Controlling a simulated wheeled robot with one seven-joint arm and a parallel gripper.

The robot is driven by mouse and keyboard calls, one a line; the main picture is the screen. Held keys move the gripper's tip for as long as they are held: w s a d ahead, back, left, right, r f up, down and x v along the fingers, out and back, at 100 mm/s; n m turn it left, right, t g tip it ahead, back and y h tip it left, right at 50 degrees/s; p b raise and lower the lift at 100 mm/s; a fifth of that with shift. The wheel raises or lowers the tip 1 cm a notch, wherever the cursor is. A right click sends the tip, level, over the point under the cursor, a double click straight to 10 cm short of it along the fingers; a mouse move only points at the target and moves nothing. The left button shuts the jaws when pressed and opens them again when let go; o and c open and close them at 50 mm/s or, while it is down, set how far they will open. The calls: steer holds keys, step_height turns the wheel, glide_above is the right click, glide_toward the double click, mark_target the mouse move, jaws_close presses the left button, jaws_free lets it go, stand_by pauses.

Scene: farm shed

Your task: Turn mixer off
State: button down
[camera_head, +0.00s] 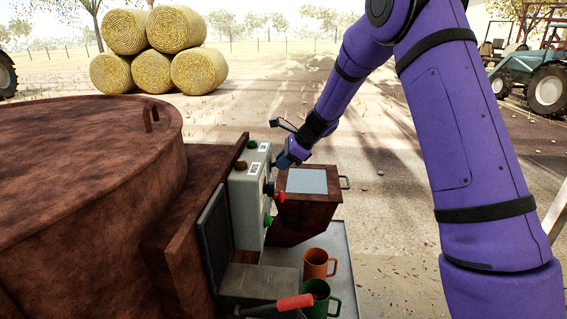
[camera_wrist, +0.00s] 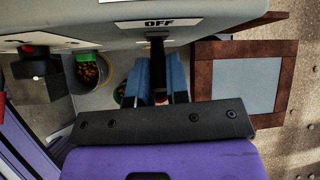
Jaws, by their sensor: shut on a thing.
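The mixer's grey control box (camera_head: 250,195) is fixed to the rusty brown mixer (camera_head: 85,170) in the head view. My gripper (camera_head: 287,158) is at the box's front face, near its upper part. In the wrist view the box (camera_wrist: 110,32) fills the top, with an OFF label (camera_wrist: 158,23). Just below that label a black lever (camera_wrist: 158,50) sticks out between the blue fingers of my gripper (camera_wrist: 159,75). The fingers are shut on this lever. Its outer end is partly hidden by the wrist.
A rusty bin with a pale top (camera_head: 307,181) stands close beside the box. An orange mug (camera_head: 316,264), a green mug (camera_head: 318,300) and a red-handled tool (camera_head: 295,302) are below. Round hay bales (camera_head: 150,50) and a tractor (camera_head: 535,75) are far back.

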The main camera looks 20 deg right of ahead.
stand_by(0.3)
steer(key=c, duration=1.1)
jaws_free()
steer(key=v, duration=1)
steer(key=shift+d+r, duration=0.2)
steer(key=shift+r, duration=0.15)
steer(key=shift+s, duration=0.1)
